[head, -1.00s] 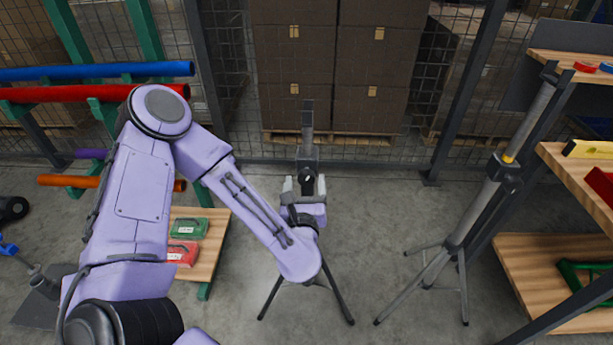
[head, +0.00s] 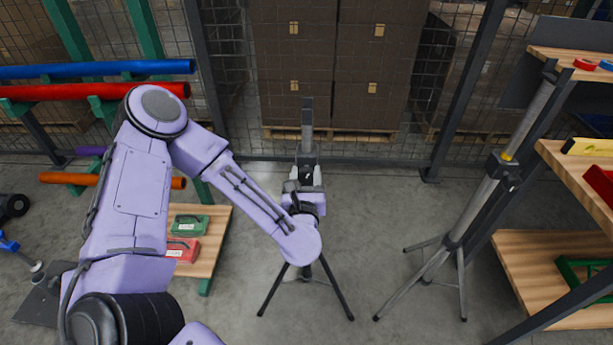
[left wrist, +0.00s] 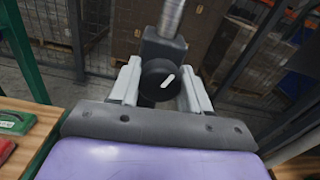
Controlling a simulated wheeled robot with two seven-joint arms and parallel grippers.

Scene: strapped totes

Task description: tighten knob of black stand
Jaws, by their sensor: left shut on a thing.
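The black stand (head: 307,118) rises upright in the middle of the head view, its tripod legs spread on the floor below my left arm. Its round black knob (left wrist: 159,81) has a white pointer mark, tilted toward the upper right in the left wrist view. My left gripper (left wrist: 160,76) has one finger on each side of the knob and is shut on it. In the head view my left gripper (head: 305,176) is at the stand's collar and mostly hides the knob. My right gripper is in neither view.
A second, grey tripod stand (head: 468,215) leans at the right beside wooden shelves (head: 535,262). A low wooden shelf with green (head: 187,224) and red (head: 183,250) cases is at the left. Boxes stand behind the mesh fence.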

